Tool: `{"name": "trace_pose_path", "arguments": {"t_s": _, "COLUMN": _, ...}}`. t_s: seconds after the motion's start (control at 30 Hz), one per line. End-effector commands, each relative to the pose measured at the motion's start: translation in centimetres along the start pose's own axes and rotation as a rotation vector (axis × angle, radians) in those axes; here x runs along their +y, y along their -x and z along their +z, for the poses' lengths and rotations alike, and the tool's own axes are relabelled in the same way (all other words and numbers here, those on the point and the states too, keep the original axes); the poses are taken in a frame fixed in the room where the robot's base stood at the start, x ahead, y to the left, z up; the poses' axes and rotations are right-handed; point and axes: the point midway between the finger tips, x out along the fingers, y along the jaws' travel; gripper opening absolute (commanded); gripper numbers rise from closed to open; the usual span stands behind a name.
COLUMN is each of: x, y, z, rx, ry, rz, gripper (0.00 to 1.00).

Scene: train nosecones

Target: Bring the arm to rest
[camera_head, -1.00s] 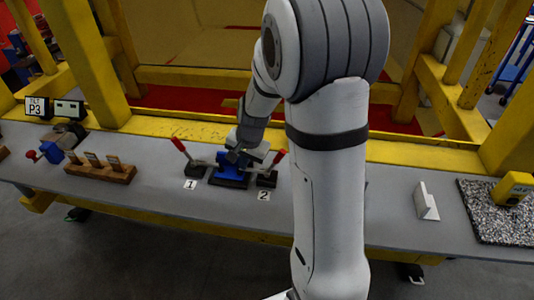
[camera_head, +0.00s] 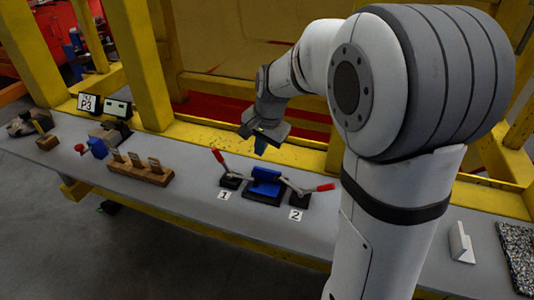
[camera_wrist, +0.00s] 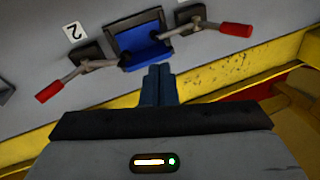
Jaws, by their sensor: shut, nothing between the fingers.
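My gripper (camera_head: 260,146) is raised above the back part of the grey bench, behind a blue block fixture (camera_head: 266,181). Its blue fingers are together and empty in the wrist view (camera_wrist: 158,84). The fixture also shows in the wrist view (camera_wrist: 143,45), just beyond the fingertips in the picture and apart from them. On either side of it is a red-handled clamp: clamp 1 (camera_head: 217,156), with its handle raised, and clamp 2 (camera_head: 325,187), with its handle lying low to the right. My arm covers part of the bench on the right.
A wooden block with several upright tabs (camera_head: 140,170) and a small blue vise with a red knob (camera_head: 97,147) stand left on the bench. A P3 sign (camera_head: 87,102) is behind. A white bracket (camera_head: 461,243) and a speckled mat (camera_head: 517,250) lie right. Yellow posts (camera_head: 135,60) frame the bench.

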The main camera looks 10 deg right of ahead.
Motion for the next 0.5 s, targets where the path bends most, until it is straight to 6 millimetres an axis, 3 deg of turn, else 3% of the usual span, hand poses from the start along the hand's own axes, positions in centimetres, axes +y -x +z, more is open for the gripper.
{"name": "trace_pose_path", "arguments": {"t_s": 0.37, "x": 0.15, "y": -0.1, "z": -0.04, "rx": 0.0, "ry": 0.0, "rz": 0.001, "gripper": 0.0}}
{"name": "trace_pose_path", "arguments": {"t_s": 0.5, "x": 0.97, "y": 0.83, "z": 0.64, "rx": 0.008, "ry": 0.038, "rz": 0.002, "gripper": 0.0}}
